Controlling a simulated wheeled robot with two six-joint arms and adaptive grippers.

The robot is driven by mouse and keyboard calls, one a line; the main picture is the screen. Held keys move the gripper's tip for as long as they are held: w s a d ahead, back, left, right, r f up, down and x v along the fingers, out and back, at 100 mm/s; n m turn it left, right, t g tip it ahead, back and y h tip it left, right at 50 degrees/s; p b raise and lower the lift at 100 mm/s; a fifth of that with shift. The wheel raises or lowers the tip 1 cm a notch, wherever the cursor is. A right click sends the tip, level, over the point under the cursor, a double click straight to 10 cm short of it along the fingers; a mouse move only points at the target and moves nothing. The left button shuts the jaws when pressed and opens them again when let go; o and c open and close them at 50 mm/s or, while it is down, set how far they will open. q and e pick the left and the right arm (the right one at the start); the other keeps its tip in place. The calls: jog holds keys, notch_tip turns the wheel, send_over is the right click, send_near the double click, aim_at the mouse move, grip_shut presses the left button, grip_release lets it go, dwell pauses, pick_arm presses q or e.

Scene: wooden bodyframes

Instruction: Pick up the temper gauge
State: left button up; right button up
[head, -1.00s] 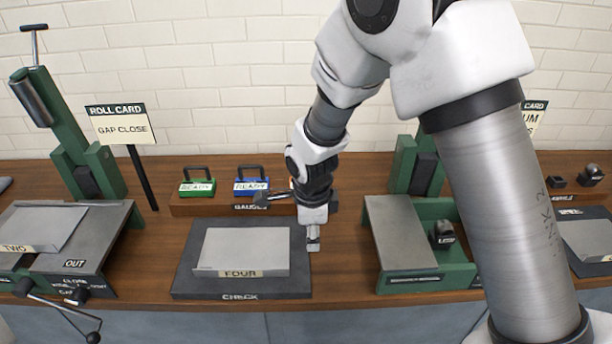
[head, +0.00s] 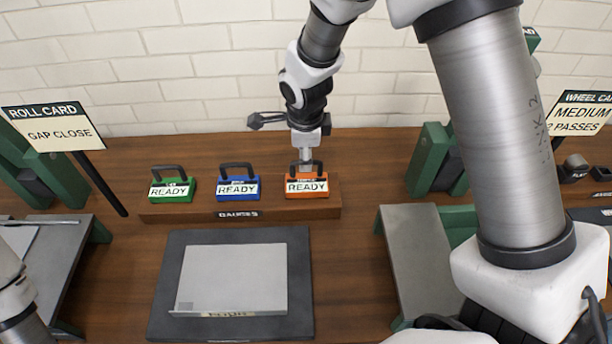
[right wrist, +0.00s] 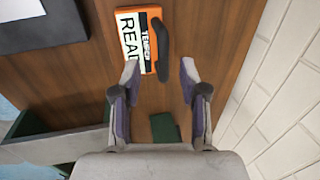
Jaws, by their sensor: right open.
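The temper gauge is an orange block (head: 306,187) with a dark handle and a READY label, at the right end of the gauge rack (head: 270,212). My right gripper (head: 305,160) points down at its handle in the head view. In the right wrist view the open fingers (right wrist: 159,70) have the dark handle of the orange gauge (right wrist: 151,40) appearing between their tips. No grip on it shows, and I cannot tell the remaining height. Part of my left arm shows at the lower left edge; its gripper is out of view.
A blue gauge (head: 238,187) and a green gauge (head: 172,189) stand left of the orange one on the rack. A dark check plate (head: 300,320) with a grey sheet (head: 233,277) lies in front. Green-framed rollers stand at both sides; the brick wall (head: 200,60) is behind.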

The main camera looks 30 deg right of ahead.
aim_at(307, 179)
jog(key=x, duration=0.5)
jog(key=shift+w+d, duration=0.2)
jog(key=shift+w, duration=0.15)
jog(key=shift+s+r, duration=0.1)
jog(key=shift+s+a+r, duration=0.1)
jog(key=shift+s+a, duration=0.05)
jog(key=shift+s, duration=0.05)
jog(key=c, duration=0.3)
grip_shut()
